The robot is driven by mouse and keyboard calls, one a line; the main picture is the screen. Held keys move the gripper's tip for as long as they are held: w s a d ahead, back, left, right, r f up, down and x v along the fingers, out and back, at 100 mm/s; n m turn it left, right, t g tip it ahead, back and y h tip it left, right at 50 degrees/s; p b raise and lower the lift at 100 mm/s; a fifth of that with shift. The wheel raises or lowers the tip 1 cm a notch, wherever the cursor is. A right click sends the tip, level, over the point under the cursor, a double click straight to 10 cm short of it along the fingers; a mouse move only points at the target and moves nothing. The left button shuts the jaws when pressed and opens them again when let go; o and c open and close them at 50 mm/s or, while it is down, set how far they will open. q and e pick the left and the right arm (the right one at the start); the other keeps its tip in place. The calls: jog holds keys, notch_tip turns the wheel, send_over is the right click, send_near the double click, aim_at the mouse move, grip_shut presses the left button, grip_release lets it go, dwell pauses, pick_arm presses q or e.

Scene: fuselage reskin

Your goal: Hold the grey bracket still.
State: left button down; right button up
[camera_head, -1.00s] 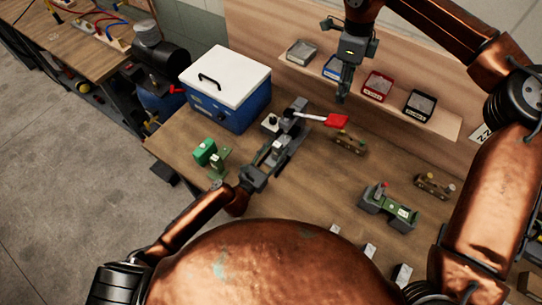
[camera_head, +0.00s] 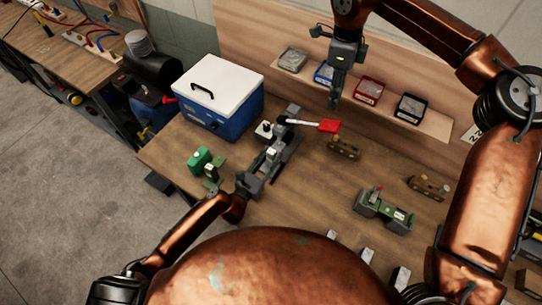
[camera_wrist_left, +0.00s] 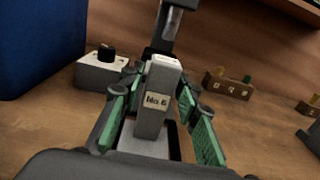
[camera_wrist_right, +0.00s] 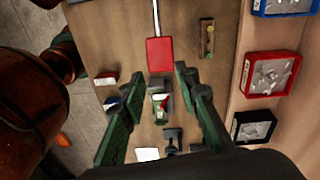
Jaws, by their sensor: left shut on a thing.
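The grey bracket (camera_wrist_left: 154,104), an upright block with a "No.6" label, stands between the green-padded fingers of my left gripper (camera_wrist_left: 161,88) in the left wrist view. My left gripper is shut on it. In the head view the bracket (camera_head: 270,153) is small, at the grey fixture on the bench, and partly hidden by the gripper. My right gripper (camera_head: 336,98) hangs above the bench before the back shelf. In the right wrist view its fingers (camera_wrist_right: 181,75) are apart and empty, with a red-ended handle (camera_wrist_right: 160,53) seen beyond them.
A blue box with a white lid (camera_head: 222,88) stands left of the fixture. A green part (camera_head: 199,160) is near the front edge. A green-grey device (camera_head: 384,210) lies to the right. Bins, including a red one (camera_head: 369,91), line the shelf.

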jog(key=shift+s+d+f+m+t+y, duration=0.3)
jog(key=shift+s+f+m+t, duration=0.15)
jog(key=shift+m, duration=0.35)
jog(key=c, duration=0.8)
jog(key=shift+f, duration=3.25)
